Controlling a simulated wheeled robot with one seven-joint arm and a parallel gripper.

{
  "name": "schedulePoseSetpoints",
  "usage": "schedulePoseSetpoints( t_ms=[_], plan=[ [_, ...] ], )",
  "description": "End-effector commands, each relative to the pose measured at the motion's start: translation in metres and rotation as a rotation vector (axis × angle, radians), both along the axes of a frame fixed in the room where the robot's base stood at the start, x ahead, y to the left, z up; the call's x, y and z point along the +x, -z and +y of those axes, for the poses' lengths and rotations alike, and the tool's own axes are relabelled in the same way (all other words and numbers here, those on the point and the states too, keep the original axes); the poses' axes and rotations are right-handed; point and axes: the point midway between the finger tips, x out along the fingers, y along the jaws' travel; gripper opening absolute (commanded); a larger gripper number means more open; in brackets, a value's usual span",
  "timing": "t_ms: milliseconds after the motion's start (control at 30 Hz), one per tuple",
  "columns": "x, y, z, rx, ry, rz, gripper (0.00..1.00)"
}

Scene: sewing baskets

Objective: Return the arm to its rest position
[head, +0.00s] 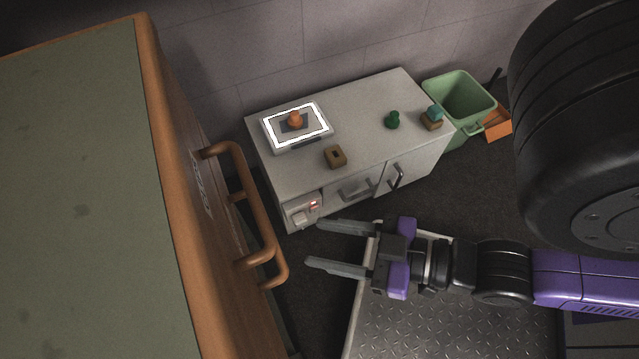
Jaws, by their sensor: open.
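My gripper (312,245) is open and empty, with its two grey fingers pointing left in the head view. It hangs in front of the white cabinet (277,180), apart from it in the picture. My arm with purple and black links reaches in from the right edge. Nothing is held between the fingers.
On the cabinet are a lit-edged tray (271,131) with an orange object (295,119), a brown block (335,157), a green object (392,120) and a teal-topped block (432,119). A green bin (440,85) stands at right. A large brown-edged cabinet with a handle (262,215) is close at left.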

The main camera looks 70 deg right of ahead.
Motion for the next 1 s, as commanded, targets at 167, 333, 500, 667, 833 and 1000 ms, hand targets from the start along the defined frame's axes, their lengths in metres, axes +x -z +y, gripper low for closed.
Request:
schedulePoseSetpoints(
  t_ms=[167, 333, 500, 667, 833, 1000],
  plan=[
    [0.000, -0.016, 0.000, 0.000, 0.001, 0.000, 0.47],
    [0.000, -0.052, 0.000, 0.000, 0.001, 0.000, 0.47],
    [0.000, -0.101, 0.000, 0.000, 0.001, 0.001, 0.47],
    [0.000, -0.146, 0.000, 0.000, 0.001, 0.001, 0.47],
    [0.000, -0.193, 0.000, 0.000, 0.001, 0.000, 0.47],
    [0.000, -0.241, 0.000, 0.000, 0.001, 0.000, 0.47]
  ],
)
